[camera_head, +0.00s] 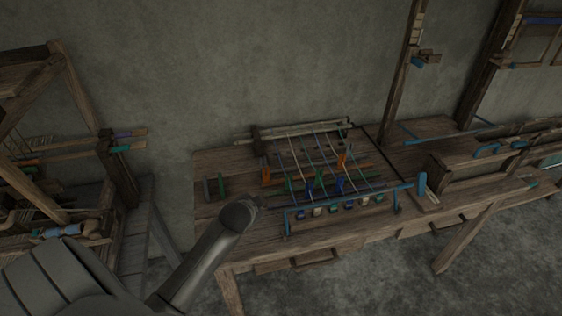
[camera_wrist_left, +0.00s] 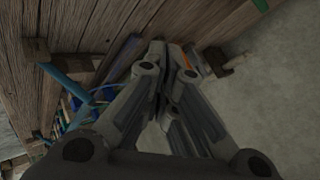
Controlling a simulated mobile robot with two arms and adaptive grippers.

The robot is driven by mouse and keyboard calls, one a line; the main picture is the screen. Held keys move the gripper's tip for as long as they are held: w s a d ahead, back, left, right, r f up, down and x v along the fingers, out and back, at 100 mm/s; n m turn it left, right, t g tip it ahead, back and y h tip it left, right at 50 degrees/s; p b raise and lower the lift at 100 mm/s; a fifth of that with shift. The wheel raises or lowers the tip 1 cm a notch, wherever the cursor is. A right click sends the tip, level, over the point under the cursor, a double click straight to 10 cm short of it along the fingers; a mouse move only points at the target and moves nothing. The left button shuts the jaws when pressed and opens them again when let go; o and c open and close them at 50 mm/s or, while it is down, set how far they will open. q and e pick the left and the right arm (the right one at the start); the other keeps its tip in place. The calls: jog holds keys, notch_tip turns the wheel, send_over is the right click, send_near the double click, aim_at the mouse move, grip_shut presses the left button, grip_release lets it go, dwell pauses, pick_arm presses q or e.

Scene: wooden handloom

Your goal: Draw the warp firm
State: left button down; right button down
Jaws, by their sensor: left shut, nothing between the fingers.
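The warp (camera_head: 322,165) is several pale and blue threads on a small loom frame lying on the wooden table. They run from a pale wooden beam (camera_head: 300,132) at the back to a blue bar (camera_head: 350,196) at the front. Small coloured blocks (camera_head: 349,204) sit along the front bar. My left arm reaches in from the lower left, its end near the loom's front left corner; its gripper is mostly hidden there. In the left wrist view my left gripper (camera_wrist_left: 168,62) is shut and empty, with blue parts (camera_wrist_left: 75,72) beside it. My right gripper is not in view.
Another wooden frame with threads (camera_head: 40,145) stands at the far left. Upright posts (camera_head: 404,70) and a box-like wooden part (camera_head: 470,172) stand on the right.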

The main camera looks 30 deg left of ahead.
pick_arm(q)
jog(key=s+d+f+n+g+h, duration=0.1)
jog(key=s+d+f+g+h, duration=0.15)
jog(key=s+d+f, duration=0.8)
jog(key=s+d+f+g+b, duration=0.1)
jog(key=s+d+f, duration=0.1)
jog(key=s+f, duration=0.6)
jog(key=s+d+f+g+b, duration=0.15)
jog(key=s+f, duration=0.25)
jog(key=f, duration=0.8)
jog(key=s+d+f+g, duration=0.1)
jog(key=s+f, duration=0.5)
jog(key=s, duration=0.4)
jog(key=s+d+f+n+g+h, duration=0.1)
jog(key=s+f, duration=0.5)
jog(key=s, duration=0.4)
jog(key=shift+s+d+f, duration=0.15)
jog(key=shift+d+f, duration=0.1)
jog(key=shift+d, duration=0.15)
jog(key=shift+h, duration=0.25)
